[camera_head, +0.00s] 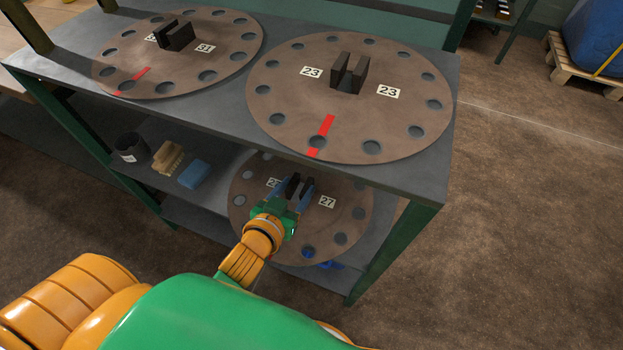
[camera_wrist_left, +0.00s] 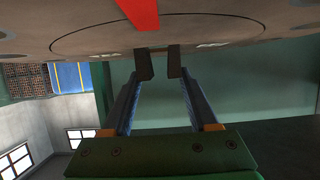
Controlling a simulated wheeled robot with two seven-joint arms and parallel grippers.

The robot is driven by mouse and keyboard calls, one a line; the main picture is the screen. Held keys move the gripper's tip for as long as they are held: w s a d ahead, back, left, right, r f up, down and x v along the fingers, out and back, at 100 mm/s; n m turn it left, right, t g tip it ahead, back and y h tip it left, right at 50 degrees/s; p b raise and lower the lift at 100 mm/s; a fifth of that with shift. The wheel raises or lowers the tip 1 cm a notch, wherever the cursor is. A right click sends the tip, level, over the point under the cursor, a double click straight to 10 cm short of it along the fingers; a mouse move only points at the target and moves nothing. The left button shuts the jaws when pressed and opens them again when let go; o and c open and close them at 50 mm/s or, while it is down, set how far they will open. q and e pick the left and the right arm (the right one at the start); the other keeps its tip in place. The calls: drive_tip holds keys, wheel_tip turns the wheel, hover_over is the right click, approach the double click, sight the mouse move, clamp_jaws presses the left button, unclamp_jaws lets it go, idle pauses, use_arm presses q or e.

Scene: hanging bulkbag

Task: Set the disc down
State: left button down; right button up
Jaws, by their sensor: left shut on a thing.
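The brown disc (camera_head: 345,215) labelled 27 is at the rack's lower shelf level, with holes around its rim and dark upright handle plates near its centre. My left gripper (camera_head: 293,190) is shut on those plates. The disc's front reaches past the lower shelf's edge, and I cannot tell whether it touches the shelf. In the left wrist view the disc (camera_wrist_left: 220,22) fills the top with a red stripe, and the left gripper (camera_wrist_left: 160,68) meets its handle. My right gripper is not in view.
Disc 23 (camera_head: 280,95) and disc 31 (camera_head: 225,40) lie on the top shelf (camera_head: 210,115). A dark cup (camera_head: 131,147), a brush (camera_head: 168,157) and a blue block (camera_head: 195,174) sit on the lower shelf (camera_head: 215,208). A green post (camera_head: 390,250) stands right of disc 27.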

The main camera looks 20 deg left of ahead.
sight(320, 181)
use_arm(q)
drive_tip(key=w+f, duration=0.1)
drive_tip(key=w+d+f+b, duration=0.1)
drive_tip(key=w, duration=0.1)
drive_tip(key=w+f, duration=0.1)
drive_tip(key=w, duration=0.1)
drive_tip(key=shift+w+d+f+b, duration=0.1)
drive_tip(key=shift+w+d+b, duration=0.05)
drive_tip(key=shift+d+b, duration=0.15)
drive_tip(key=w+f+b, duration=0.1)
drive_tip(key=w+f, duration=0.1)
drive_tip(key=w+d+f+b, duration=0.1)
drive_tip(key=w+f+b, duration=0.1)
drive_tip(key=f, duration=0.1)
wheel_tip(320, 181, down, 3)
drive_tip(key=shift+d+r+b, duration=0.1)
drive_tip(key=shift+r+b, duration=0.05)
drive_tip(key=shift+b, duration=0.6)
drive_tip(key=shift+s, duration=0.1)
drive_tip(key=shift+c, duration=0.8)
unclamp_jaws()
drive_tip(key=shift+s, duration=0.15)
